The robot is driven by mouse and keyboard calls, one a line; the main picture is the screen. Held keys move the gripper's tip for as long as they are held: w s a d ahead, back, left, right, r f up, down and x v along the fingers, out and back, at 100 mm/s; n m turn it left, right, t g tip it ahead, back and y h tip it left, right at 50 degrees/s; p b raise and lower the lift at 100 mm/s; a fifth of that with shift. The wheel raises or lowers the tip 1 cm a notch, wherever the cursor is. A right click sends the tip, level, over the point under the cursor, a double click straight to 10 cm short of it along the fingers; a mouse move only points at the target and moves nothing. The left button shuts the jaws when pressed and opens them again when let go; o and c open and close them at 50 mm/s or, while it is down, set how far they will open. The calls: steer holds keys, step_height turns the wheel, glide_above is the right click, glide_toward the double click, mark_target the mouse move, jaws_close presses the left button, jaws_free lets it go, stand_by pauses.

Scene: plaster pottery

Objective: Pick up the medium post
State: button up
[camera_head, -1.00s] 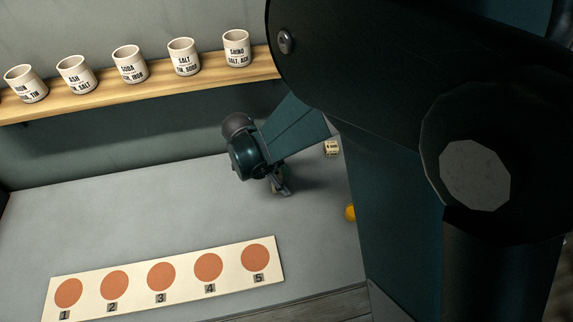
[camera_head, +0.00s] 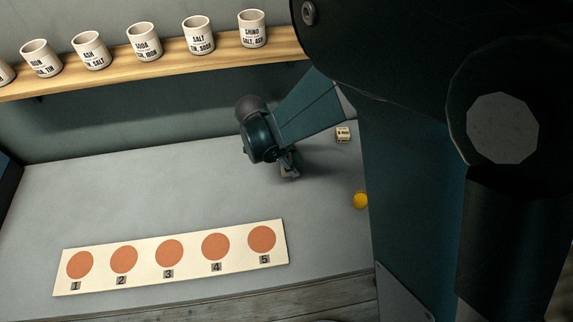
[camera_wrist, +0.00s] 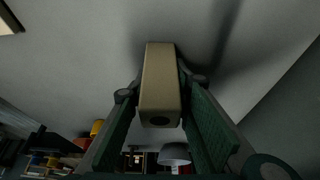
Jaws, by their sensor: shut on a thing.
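A tan square-sided post (camera_wrist: 160,80) with a dark round hole in its near end lies between the fingers of my gripper (camera_wrist: 160,95) in the wrist view. The fingers are shut on its two sides. In the head view my gripper (camera_head: 289,170) is low over the grey table, behind the right end of the numbered board. The post is mostly hidden there, and its size cannot be compared with others. I cannot tell whether it touches the table.
A cream board (camera_head: 147,256) with numbered orange discs lies at the front. A small labelled block (camera_head: 343,134) and a yellow round thing (camera_head: 360,200) are right of my gripper. Labelled cups stand on a wooden shelf (camera_head: 170,69) behind. The table's left part is clear.

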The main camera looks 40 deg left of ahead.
steer(key=shift+r, duration=0.1)
step_height(320, 180, up, 10)
steer(key=p, duration=0.1)
stand_by(0.8)
steer(key=shift+w+d, duration=0.1)
steer(key=shift+w, duration=0.05)
stand_by(0.4)
